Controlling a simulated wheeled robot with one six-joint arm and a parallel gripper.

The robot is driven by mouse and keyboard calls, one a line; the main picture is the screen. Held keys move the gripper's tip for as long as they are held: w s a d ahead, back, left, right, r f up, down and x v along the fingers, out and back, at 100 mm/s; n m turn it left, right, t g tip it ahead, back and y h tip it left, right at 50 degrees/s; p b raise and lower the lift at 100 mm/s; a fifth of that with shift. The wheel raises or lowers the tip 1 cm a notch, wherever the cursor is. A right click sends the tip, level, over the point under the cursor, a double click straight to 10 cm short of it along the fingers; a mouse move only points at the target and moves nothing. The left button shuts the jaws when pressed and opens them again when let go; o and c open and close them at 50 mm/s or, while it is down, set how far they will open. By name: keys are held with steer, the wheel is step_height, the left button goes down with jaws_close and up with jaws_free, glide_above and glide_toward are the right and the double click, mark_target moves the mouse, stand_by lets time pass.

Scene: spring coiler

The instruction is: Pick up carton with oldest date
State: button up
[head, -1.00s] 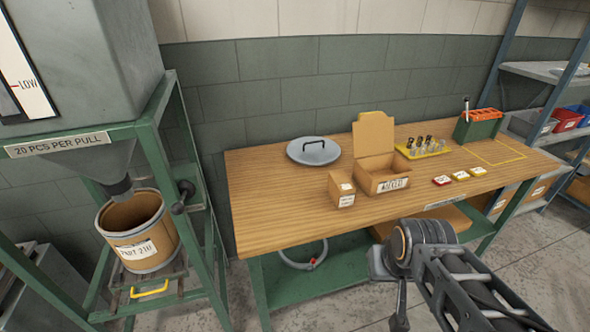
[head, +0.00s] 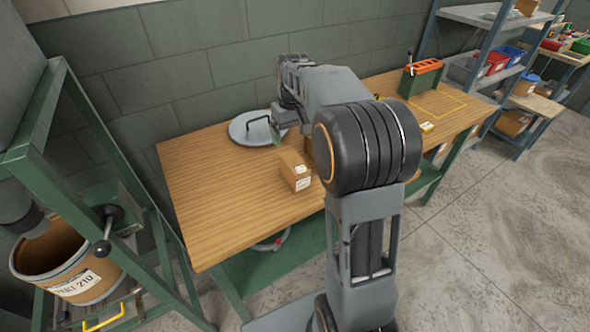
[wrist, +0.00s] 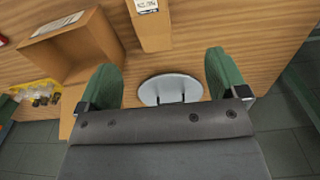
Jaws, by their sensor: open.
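A small closed carton (head: 294,172) with white labels stands on the wooden bench; its printing is too small to read. It also shows at the top of the wrist view (wrist: 153,30), beyond my fingertips. My gripper (head: 279,139) is over the bench beside this carton, near the grey lid. In the wrist view its two green fingers (wrist: 160,68) are apart with nothing held between them. A larger open carton (wrist: 68,52) lies left of the small one in the wrist view; in the head view my arm hides most of it.
The round grey lid (head: 252,129) lies at the back of the bench (head: 210,195). A green holder with an orange top (head: 420,78) stands at the right. A drum (head: 65,262) sits in the green stand at left. The bench's front left is clear.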

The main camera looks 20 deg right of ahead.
steer(key=w+d+f, duration=0.1)
steer(key=w, duration=0.1)
glide_above(295, 161)
step_height(295, 161, down, 7)
steer(key=shift+s+a, duration=0.1)
steer(key=shift+s, duration=0.05)
steer(key=shift+f+p, duration=0.45)
steer(key=shift+f, duration=2.7)
steer(key=shift+c, duration=0.3)
steer(key=c, duration=1.2)
steer(key=shift+c, duration=0.5)
steer(key=shift+r, duration=0.1)
